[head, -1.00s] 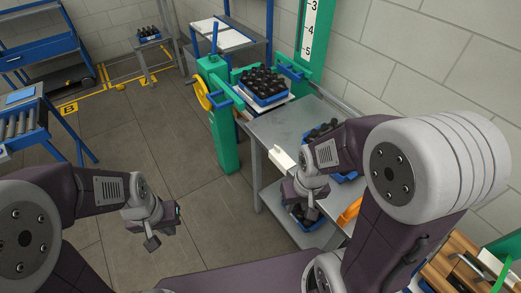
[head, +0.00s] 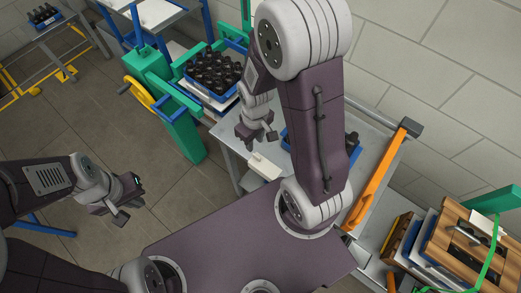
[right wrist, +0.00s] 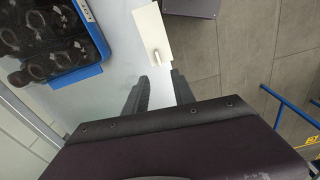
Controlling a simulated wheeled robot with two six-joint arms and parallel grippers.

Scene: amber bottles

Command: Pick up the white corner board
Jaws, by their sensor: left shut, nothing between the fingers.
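The white corner board (head: 263,167) lies at the near corner of the grey metal table (head: 232,150) in the head view. In the right wrist view the board (right wrist: 152,30) is a pale flat piece with a small light peg-like part on it, ahead of the fingertips. My right gripper (head: 260,137) is above the table, just beyond the board in the head view, apart from it. Its two fingers (right wrist: 160,80) are spread with nothing between them. My left gripper (head: 126,201) is shut and empty, over the floor at the left.
A blue crate of dark bottles (head: 214,72) stands at the green frame behind the table. Another blue crate (right wrist: 80,68) is on the table, partly hidden by my right arm in the head view. An orange bar (head: 374,180) lies along the table's right side. Wooden crates (head: 465,245) stand lower right.

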